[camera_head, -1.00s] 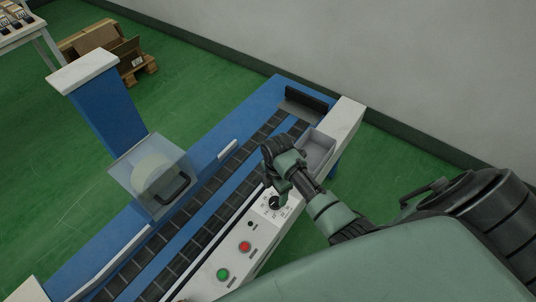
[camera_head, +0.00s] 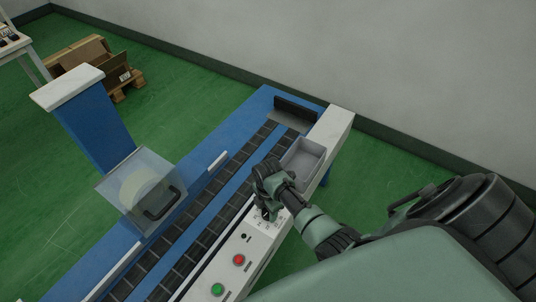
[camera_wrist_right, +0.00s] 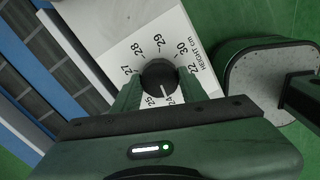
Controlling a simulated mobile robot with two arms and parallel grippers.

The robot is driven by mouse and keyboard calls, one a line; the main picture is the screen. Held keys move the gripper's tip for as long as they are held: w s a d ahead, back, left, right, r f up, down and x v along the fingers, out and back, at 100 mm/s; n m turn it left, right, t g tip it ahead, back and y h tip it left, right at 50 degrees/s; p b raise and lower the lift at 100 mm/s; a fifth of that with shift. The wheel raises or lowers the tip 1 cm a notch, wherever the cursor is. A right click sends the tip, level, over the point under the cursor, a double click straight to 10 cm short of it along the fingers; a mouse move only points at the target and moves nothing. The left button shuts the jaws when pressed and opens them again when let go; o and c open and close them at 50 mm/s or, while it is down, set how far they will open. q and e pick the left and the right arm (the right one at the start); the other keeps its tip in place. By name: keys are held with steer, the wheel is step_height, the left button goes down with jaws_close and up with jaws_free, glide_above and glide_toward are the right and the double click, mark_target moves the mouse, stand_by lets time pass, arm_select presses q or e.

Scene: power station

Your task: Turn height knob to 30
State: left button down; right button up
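The black height knob (camera_wrist_right: 160,75) sits on the white panel inside a printed scale with numbers from the twenties up to 30. Its white pointer line faces the lower part of the scale, close to 24. My right gripper (camera_wrist_right: 161,82) is over the knob, with one green finger on each side of it. The fingers are apart; I cannot tell whether they touch the knob. In the camera_head view my right gripper (camera_head: 264,208) points down at the panel and mostly hides the knob. My left gripper is not in view.
The white panel also has a red button (camera_head: 239,260) and a green button (camera_head: 217,289). A grey tray (camera_head: 303,158) stands close beyond the gripper. The blue conveyor (camera_head: 211,198) with dark rollers runs alongside, with a clear guard (camera_head: 141,192) over it.

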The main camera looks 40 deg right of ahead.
steer(key=shift+r+m+p, duration=0.15)
steer(key=shift+m+p, duration=0.45)
steer(key=shift+m, duration=0.1)
steer(key=shift+m+p, duration=0.85)
steer(key=shift+m, duration=0.25)
steer(key=m+p, duration=0.1)
steer(key=m, duration=0.1)
steer(key=shift+m, duration=0.4)
steer(key=m+p, duration=0.2)
steer(key=m, duration=0.1)
steer(key=shift+m, duration=0.4)
steer(key=m+p, duration=0.1)
steer(key=m, duration=0.5)
steer(key=shift+p, duration=0.3)
steer(key=m+p, duration=0.1)
steer(key=m, duration=0.5)
steer(key=shift+m, duration=0.3)
steer(key=m, duration=1.2)
steer(key=shift+m, duration=0.3)
steer(key=m, duration=1.2)
steer(key=shift+b, duration=0.4)
steer(key=shift+m, duration=0.4)
